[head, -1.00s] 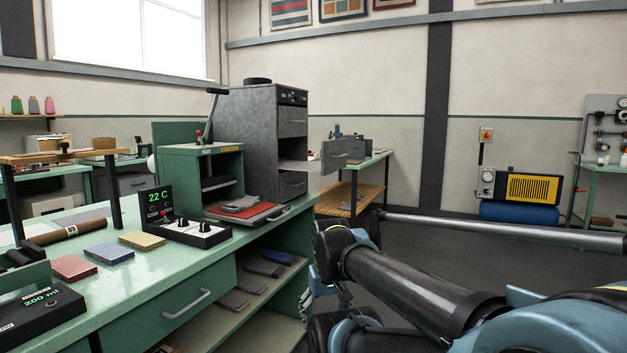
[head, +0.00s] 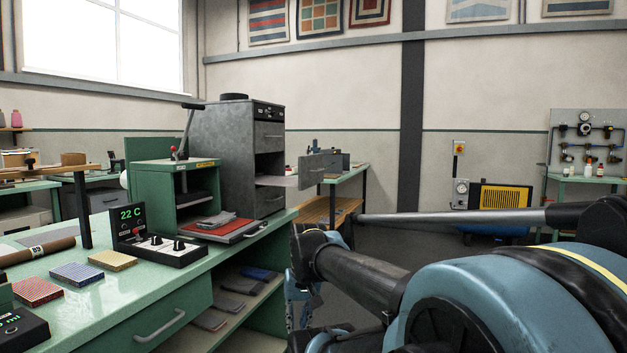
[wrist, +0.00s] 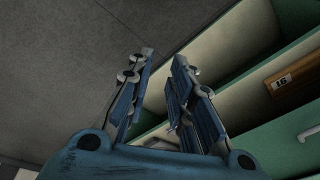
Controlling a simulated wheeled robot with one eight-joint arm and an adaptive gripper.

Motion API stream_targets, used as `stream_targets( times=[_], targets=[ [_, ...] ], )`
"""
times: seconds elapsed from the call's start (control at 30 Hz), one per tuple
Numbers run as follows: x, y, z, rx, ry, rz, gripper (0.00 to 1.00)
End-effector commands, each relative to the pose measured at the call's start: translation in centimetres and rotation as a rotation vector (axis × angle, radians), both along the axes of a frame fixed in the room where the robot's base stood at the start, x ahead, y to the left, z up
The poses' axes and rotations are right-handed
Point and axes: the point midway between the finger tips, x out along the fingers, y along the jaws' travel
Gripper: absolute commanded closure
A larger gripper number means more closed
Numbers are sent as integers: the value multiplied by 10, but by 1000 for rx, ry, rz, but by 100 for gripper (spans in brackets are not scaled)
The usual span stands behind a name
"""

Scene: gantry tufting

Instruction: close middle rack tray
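The grey metal rack (head: 237,150) stands on the green bench in the head view. Its middle tray (head: 314,169) is pulled out to the right, with its front panel well clear of the rack body. The upper (head: 269,136) and lower (head: 270,199) fronts sit flush. My gripper (head: 302,292) is low beside the bench's right end, below and apart from the tray, partly hidden by my arm. In the wrist view my gripper (wrist: 163,55) shows two blue fingers apart with nothing between them. The tray is not identifiable in the wrist view.
A green press (head: 170,168) with a red plate (head: 222,228) stands left of the rack. The green bench (head: 140,285) has open shelves below. Another table (head: 352,172) stands behind the tray. Open floor lies to the right of the bench.

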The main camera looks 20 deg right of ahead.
Motion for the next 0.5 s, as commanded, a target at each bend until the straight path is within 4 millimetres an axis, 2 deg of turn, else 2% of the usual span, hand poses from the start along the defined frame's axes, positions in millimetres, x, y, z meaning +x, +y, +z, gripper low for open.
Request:
stream_targets(
  times=[0.3, 0.5],
  targets=[
    [67, 20, 65, 297, 74, -369, 100],
    [117, 22, 105, 488, 135, -588, 100]
  ],
)
